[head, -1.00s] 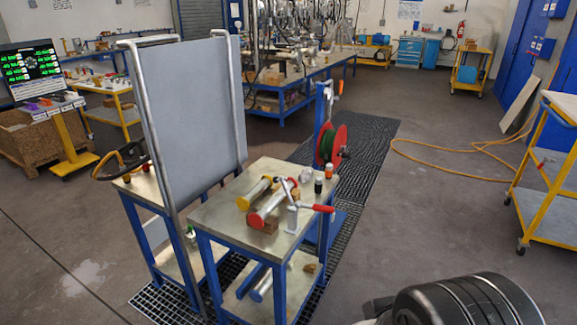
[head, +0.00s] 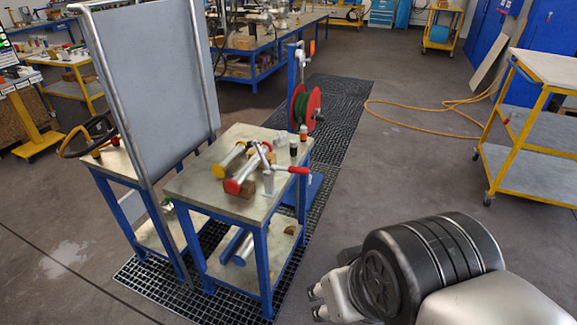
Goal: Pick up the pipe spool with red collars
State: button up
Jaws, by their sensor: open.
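The pipe spool with red collars (head: 245,173) lies slantwise on the top of a blue-framed table (head: 208,197). Its near red collar faces me, and its far end is partly hidden by a grey clamp (head: 268,181) with a red handle. A similar spool with yellow collars (head: 232,158) lies just behind and left of it. My gripper (head: 317,301) is at the lower middle, in front and to the right of the table. It is open, empty and well apart from the spool; my arm hides part of it.
A tall grey panel (head: 155,100) in a metal frame stands left of the table. Small bottles (head: 293,148) and a red hose reel (head: 313,103) are at its back right. Brown blocks lie by the spools. Floor right of the table is open; a yellow cart (head: 540,120) stands far right.

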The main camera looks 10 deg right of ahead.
aim_at(233, 185)
jog(key=i+j+z, duration=0.2)
jog(key=i, duration=0.3)
jog(key=i+j+z, duration=0.15)
jog(key=i, duration=0.4)
jog(key=i+j+z, duration=0.2)
jog(key=i+j, duration=0.15)
jog(key=i, duration=0.15)
